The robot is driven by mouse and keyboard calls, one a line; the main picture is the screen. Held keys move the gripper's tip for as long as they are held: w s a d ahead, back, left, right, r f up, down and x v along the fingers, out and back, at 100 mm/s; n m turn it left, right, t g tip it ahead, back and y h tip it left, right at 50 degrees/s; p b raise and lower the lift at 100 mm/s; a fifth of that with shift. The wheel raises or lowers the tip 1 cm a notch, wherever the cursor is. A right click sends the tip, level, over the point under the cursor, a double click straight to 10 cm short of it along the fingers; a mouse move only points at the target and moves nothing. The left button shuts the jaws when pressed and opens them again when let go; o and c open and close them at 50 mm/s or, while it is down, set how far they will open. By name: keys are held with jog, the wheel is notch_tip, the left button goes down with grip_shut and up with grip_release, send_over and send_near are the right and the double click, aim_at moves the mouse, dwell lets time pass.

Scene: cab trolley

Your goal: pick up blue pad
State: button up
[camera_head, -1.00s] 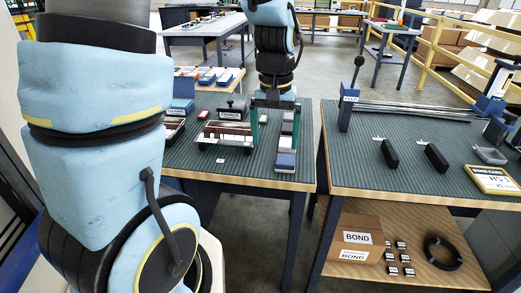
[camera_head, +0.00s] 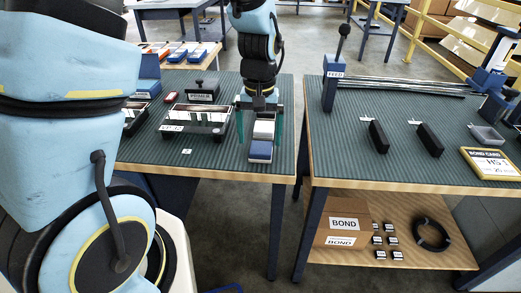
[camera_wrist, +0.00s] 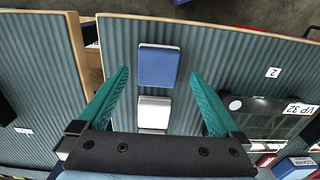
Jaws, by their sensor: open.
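The blue pad (camera_head: 261,151) lies flat on the green ribbed mat near the front right of the left table. In the wrist view the blue pad (camera_wrist: 159,66) is a blue block ahead of and between my fingertips. A white pad (camera_head: 264,129) lies in line behind it, and this white block (camera_wrist: 154,111) sits between my fingers in the wrist view. My gripper (camera_head: 258,142) is open, pointing down, its teal fingers on either side of the row of pads. The fingers also show in the wrist view (camera_wrist: 160,74), apart from the blue pad.
The right table carries a lever marked FEED (camera_head: 334,85) and black blocks (camera_head: 378,137). A gap separates the two tables.

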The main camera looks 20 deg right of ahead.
aim_at(261, 147)
notch_tip(261, 147, down, 4)
jog(key=shift+d+p, duration=0.15)
jog(key=shift+p, duration=0.15)
jog(key=c, duration=1.3)
jog(key=shift+w+r, duration=0.1)
notch_tip(261, 147, up, 10)
jog(key=shift+f+b, duration=0.1)
jog(key=shift+b, duration=0.45)
